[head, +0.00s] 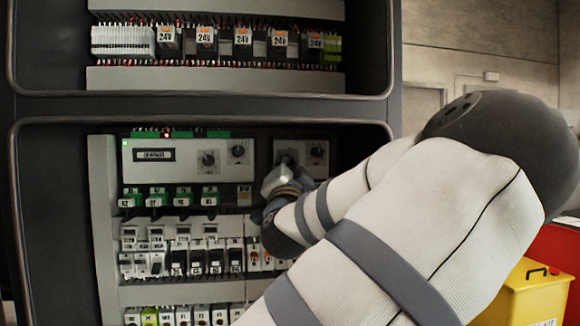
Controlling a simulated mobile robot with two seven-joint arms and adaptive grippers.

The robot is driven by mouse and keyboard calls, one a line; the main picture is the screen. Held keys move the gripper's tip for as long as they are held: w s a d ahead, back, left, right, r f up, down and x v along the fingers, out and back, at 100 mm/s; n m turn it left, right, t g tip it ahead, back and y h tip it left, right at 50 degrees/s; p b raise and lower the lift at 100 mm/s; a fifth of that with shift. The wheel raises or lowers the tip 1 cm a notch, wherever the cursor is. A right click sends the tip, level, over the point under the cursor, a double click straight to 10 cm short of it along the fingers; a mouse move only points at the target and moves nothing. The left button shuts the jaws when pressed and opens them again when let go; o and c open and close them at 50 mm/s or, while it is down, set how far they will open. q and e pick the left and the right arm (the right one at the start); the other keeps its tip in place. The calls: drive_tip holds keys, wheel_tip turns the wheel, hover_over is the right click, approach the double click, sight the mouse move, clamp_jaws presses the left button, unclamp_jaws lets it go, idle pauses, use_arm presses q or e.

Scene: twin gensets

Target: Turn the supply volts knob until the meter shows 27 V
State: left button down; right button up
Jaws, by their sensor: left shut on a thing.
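My left gripper (284,172) is at the small grey module (315,162) on the right of the lower cabinet bay. It is shut on a dark knob (287,158) on that module's left side; the fingers and wrist hide most of the knob. The knob's label and pointer cannot be read. A meter (155,155) with a small rectangular display sits on the long white panel to the left; its digits are too small to read. My right gripper is not in view.
The white panel also carries two black knobs (208,161) (237,152), and another knob (317,151) sits right of my gripper. Green-topped terminals (157,197) and breakers (175,262) lie below. The bay's frame (200,119) surrounds them. A yellow box (530,295) stands at lower right.

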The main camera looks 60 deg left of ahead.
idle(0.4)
use_arm(q)
drive_tip(key=c, duration=1.5)
unclamp_jaws()
drive_tip(key=shift+a, duration=0.1)
drive_tip(key=shift+o, duration=0.2)
